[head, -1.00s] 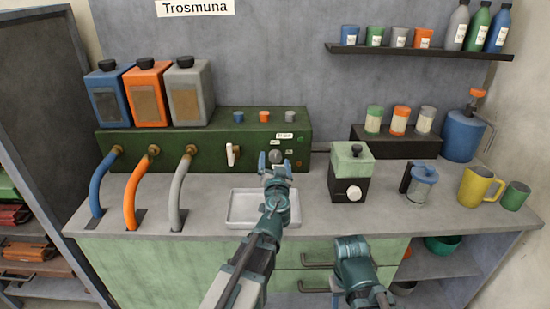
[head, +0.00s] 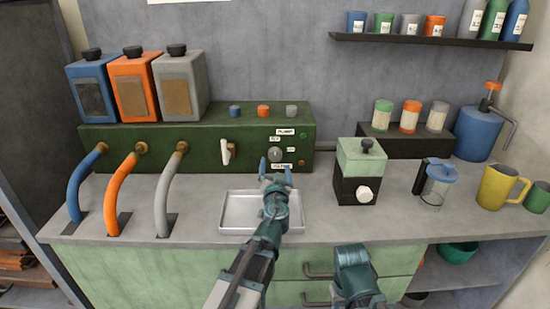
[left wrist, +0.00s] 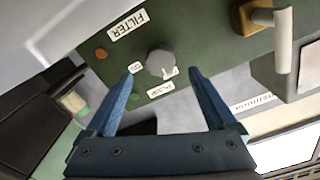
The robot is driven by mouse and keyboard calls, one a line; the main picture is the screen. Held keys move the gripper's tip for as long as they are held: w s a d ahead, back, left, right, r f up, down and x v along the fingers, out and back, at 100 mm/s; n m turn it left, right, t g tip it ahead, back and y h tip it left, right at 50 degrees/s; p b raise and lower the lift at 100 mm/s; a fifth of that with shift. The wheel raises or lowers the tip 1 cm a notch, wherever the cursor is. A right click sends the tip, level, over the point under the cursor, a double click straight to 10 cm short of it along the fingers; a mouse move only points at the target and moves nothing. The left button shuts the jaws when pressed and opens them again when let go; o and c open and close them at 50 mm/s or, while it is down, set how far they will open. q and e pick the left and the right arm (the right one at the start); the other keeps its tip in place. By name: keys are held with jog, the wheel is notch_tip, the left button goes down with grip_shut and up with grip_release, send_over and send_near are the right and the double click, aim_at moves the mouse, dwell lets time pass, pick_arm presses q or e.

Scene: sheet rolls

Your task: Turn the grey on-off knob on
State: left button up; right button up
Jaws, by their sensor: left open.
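The grey on-off knob (head: 275,154) is on the front of the dark green machine (head: 190,148), right of the white tap, with small labels around it. In the left wrist view the round grey knob (left wrist: 160,64) shows just beyond and between the fingertips. A small white mark is at its edge. A FILTER label (left wrist: 128,25) and another label lie on either side of it. My left gripper (head: 275,164) is open and empty in front of the knob; its blue fingers also show in the left wrist view (left wrist: 162,78). I see no contact with the knob.
A white tap handle (head: 226,151) is left of the knob. A shallow tray (head: 228,229) lies under my left arm. A green and black box with a white knob (head: 362,165) and a glass jug (head: 436,185) stand to the right. Three hoses run down at the left.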

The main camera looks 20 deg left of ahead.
aim_at(275, 157)
pick_arm(q)
jog(key=x, duration=0.7)
jog(key=shift+w+a, duration=0.1)
jog(key=shift+w, duration=0.15)
jog(key=shift+c, duration=0.2)
jog(key=c, duration=1.3)
